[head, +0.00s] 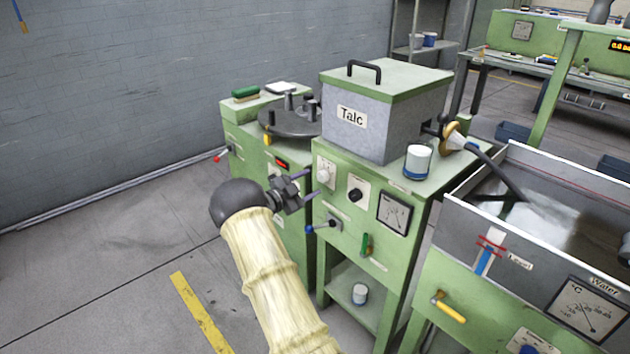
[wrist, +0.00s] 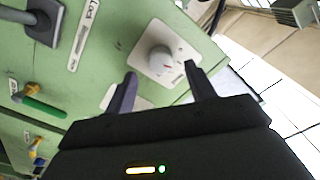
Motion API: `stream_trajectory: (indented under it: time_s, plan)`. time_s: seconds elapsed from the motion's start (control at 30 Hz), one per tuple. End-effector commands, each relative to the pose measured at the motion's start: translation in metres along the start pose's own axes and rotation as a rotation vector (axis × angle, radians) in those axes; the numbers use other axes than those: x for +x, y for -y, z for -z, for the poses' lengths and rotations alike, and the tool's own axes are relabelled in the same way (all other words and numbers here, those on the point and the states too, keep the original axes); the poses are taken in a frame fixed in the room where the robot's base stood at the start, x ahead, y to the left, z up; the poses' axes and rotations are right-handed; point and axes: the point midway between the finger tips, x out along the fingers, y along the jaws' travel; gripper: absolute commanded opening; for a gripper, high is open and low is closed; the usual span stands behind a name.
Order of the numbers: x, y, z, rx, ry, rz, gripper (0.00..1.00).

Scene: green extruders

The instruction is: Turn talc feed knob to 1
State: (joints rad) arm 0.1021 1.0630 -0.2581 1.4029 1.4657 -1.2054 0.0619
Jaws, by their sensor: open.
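A round white knob (head: 323,175) sits on a pale plate at the upper left of the green panel under the hopper marked Talc (head: 386,108). In the wrist view the white knob (wrist: 160,60) has a small red mark towards its lower right. Its scale is too small to read. My gripper (head: 311,185) is open and empty just left of the knob in the head view. In the wrist view my gripper's fingers (wrist: 160,82) are spread, with the knob ahead between their tips. I see no clear contact.
A black knob (head: 355,195), a gauge (head: 394,214), a blue-handled lever (head: 322,227) and a green handle (head: 366,245) share the panel. A white-and-blue cup (head: 418,162) stands on top. A water tank (head: 545,215) is at the right. Open floor (head: 110,265) lies at the left.

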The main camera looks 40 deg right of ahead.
Motion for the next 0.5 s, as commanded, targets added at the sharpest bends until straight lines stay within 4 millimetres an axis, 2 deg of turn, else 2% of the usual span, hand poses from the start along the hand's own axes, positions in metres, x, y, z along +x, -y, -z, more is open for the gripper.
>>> stream_trajectory:
  time_s: [0.1, 0.5]
  plan:
    - [-0.025, 0.002, 0.001, -0.001, 0.003, 0.003, 0.55]
    - [-0.105, 0.001, 0.000, 0.000, 0.003, 0.003, 0.55]
